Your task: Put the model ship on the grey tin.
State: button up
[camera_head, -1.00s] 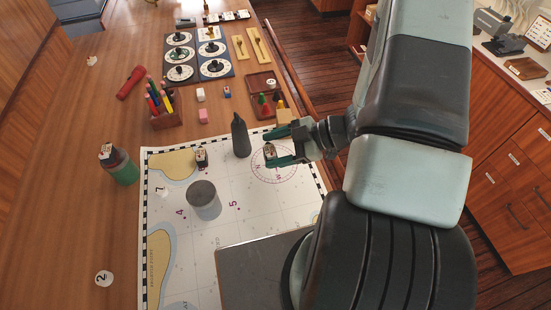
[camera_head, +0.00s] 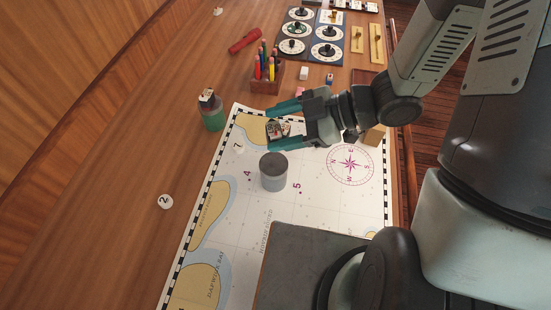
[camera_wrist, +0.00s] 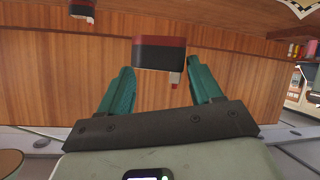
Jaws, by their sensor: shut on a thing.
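My gripper (camera_head: 270,130) is shut on the model ship, which shows in the wrist view (camera_wrist: 158,54) between the teal fingertips. Its hull is black and red, with a small white-and-red part. The wrist picture looks upside down. In the head view the ship is small and partly covered by the fingers. The grey tin (camera_head: 273,178) is a short upright cylinder on the chart, just below my gripper in the picture, with its top bare. A similar small ship (camera_head: 207,98) sits on a green jar (camera_head: 213,119) to the left; a similar one shows in the wrist view (camera_wrist: 82,10).
The chart (camera_head: 240,235) covers the desk's middle. A pencil holder (camera_head: 266,84), a red torch (camera_head: 245,41) and dial boards (camera_head: 312,36) stand farther back. A dark flat panel (camera_head: 300,265) lies at the front. The desk left of the chart is mostly clear.

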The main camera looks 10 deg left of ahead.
notch_tip(320, 180, down, 9)
jog(key=shift+f, duration=0.15)
dwell(0.4)
jog(key=shift+f, duration=0.15)
jog(key=o, duration=1)
jog(key=shift+o, duration=0.2)
jog(key=shift+d+r, duration=0.1)
jog(key=shift+r, duration=0.15)
jog(key=v, duration=1.1)
jog(key=shift+d, duration=0.35)
